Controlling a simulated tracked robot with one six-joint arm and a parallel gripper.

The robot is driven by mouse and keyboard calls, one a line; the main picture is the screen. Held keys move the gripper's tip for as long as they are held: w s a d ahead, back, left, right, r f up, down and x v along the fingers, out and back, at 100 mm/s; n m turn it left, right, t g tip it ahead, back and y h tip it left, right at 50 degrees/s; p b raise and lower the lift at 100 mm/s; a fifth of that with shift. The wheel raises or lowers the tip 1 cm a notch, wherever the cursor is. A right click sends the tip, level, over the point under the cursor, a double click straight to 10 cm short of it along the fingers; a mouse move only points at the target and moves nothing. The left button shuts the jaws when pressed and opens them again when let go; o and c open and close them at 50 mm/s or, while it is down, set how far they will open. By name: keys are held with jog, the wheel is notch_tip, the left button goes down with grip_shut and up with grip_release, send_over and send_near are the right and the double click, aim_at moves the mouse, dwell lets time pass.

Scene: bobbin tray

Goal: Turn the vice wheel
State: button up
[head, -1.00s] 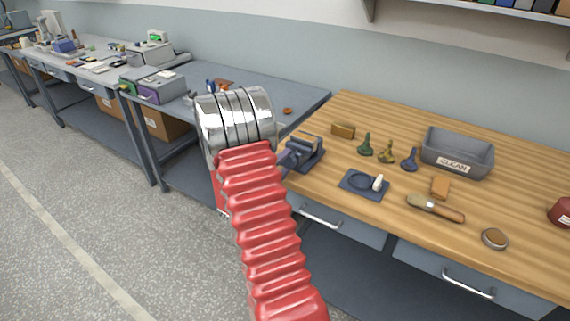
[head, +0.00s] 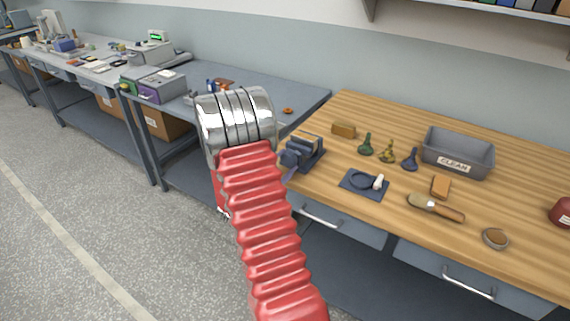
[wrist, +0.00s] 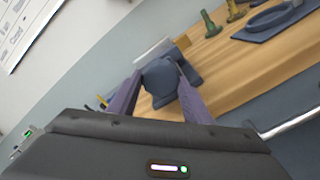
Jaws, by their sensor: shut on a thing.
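The blue-grey vice (head: 310,149) stands at the left front corner of the wooden bench, partly hidden behind my arm. In the wrist view the vice (wrist: 190,75) shows beyond its rounded dark blue wheel (wrist: 160,82). My gripper (wrist: 159,71) has its two purple fingers on either side of the wheel and is shut on it. In the head view my arm's silver wrist and red sleeve hide most of the gripper.
A drawer handle (wrist: 290,124) juts out below the bench edge.

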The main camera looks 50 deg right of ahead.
jog(key=shift+f, duration=0.15)
jog(key=o, duration=1.1)
jog(key=shift+c, duration=0.2)
jog(key=shift+a, duration=0.1)
jog(key=s+a, duration=0.1)
jog(key=a, duration=1.2)
jog(key=shift+s+a, duration=0.15)
jog(key=shift+a, duration=0.15)
